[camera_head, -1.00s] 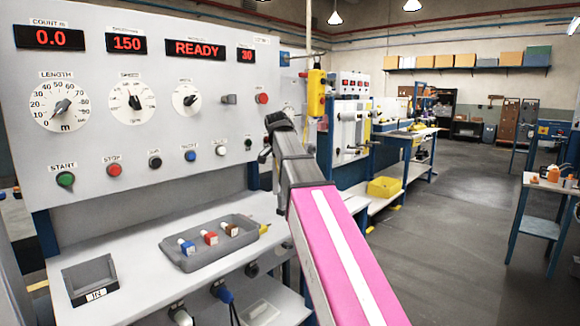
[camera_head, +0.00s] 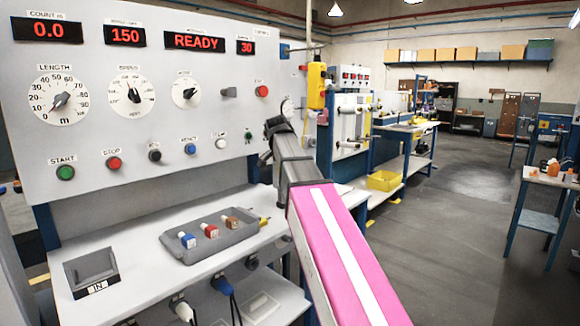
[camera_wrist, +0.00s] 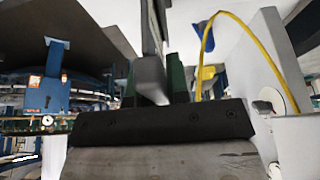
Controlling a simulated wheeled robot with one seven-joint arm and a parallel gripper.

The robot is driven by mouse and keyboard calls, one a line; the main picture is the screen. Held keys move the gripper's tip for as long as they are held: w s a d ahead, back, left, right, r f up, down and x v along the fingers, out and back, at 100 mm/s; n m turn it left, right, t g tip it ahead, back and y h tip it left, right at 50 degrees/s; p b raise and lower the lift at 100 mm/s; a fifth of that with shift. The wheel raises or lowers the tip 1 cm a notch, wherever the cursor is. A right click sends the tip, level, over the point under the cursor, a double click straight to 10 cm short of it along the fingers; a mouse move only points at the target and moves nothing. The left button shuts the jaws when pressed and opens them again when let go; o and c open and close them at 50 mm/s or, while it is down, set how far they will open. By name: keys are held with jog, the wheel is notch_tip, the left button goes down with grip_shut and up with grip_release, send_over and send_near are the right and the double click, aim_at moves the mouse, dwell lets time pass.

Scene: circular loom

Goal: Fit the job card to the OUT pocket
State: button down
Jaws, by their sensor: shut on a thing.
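In the wrist view, my gripper (camera_wrist: 154,88) is shut, with its green-sided fingers on a thin grey piece (camera_wrist: 151,35). This piece stands up between the fingers and is seen nearly edge-on; it appears to be the job card, but its face and any print are hidden. No pocket marked OUT can be read in either view.
The control panel (camera_head: 210,130) with dials and buttons rises behind the shelf (camera_head: 140,285). A grey tray (camera_head: 180,254) with blue, red and brown pieces lies on it. A yellow cable (camera_wrist: 255,45) curves near the gripper at right.

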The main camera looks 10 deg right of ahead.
jog(key=shift+f, duration=0.4)
jog(key=c, duration=1)
grip_release()
jog(key=shift+r, duration=0.15)
jog(key=v, duration=1)
jog(key=shift+r, duration=0.3)
